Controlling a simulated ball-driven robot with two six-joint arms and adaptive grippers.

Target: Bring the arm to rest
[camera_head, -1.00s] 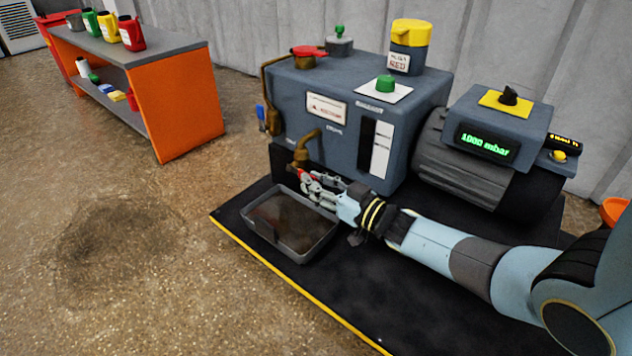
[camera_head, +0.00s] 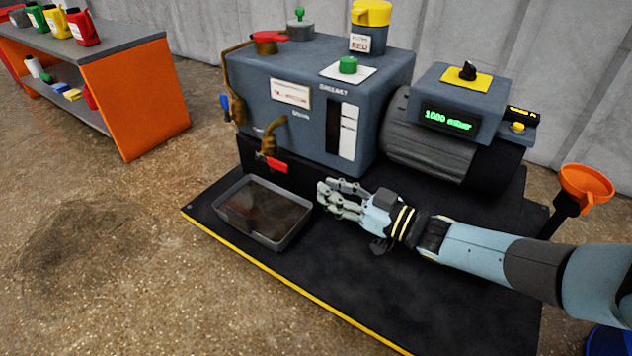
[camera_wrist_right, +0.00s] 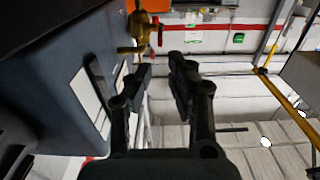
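My right gripper (camera_head: 328,195) is over the black base plate, just right of the drain tray (camera_head: 228,190), with its fingers pointing left. It is empty, and in the right wrist view (camera_wrist_right: 163,76) a gap shows between its two fingers. The brass drain valve (camera_head: 273,138) with its red handle (camera_head: 277,165) sits on the pump front, up and left of the gripper and apart from it. The valve also shows in the right wrist view (camera_wrist_right: 141,30), beyond the fingertips. The tray holds dark liquid or residue. My left gripper is not in view.
The grey-blue pump (camera_head: 300,95) and its motor (camera_head: 430,150) stand behind my right arm. An orange funnel (camera_head: 585,185) stands at the right, close to the arm. An orange shelf (camera_head: 135,100) with bottles is at the left.

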